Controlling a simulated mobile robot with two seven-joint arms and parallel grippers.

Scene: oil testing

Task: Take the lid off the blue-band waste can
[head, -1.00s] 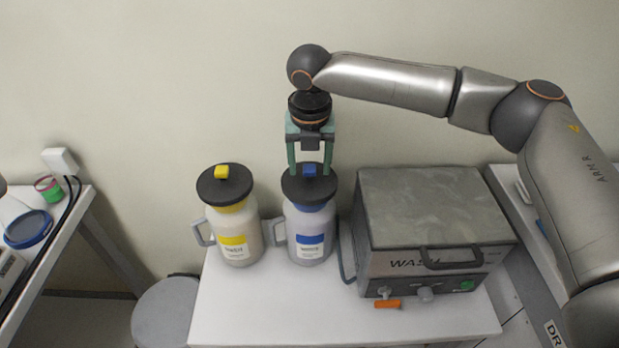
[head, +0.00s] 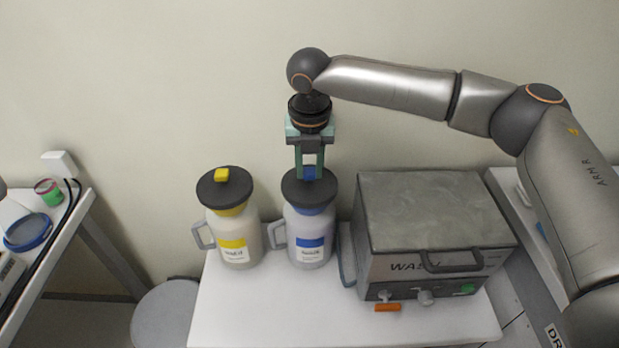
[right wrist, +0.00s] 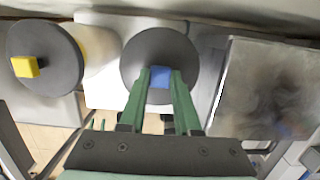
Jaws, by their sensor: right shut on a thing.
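The blue-band waste can (head: 309,241) stands upright on the white table, with a blue band and a label on its front and a grey handle on its left. Its dark round lid (head: 290,190) sits on top and also shows in the right wrist view (right wrist: 134,64). A blue knob (right wrist: 160,82) rises from the middle of the lid. My right gripper (head: 309,176) comes down from above, its green fingers shut on the blue knob from both sides. It also shows in the right wrist view (right wrist: 161,76). My left gripper is not in view.
A yellow-band can (head: 234,240) with a dark lid and yellow knob stands close on the left. A grey metal wash box (head: 435,215) stands close on the right, an orange piece (head: 387,308) before it. The front of the white table (head: 260,315) is clear.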

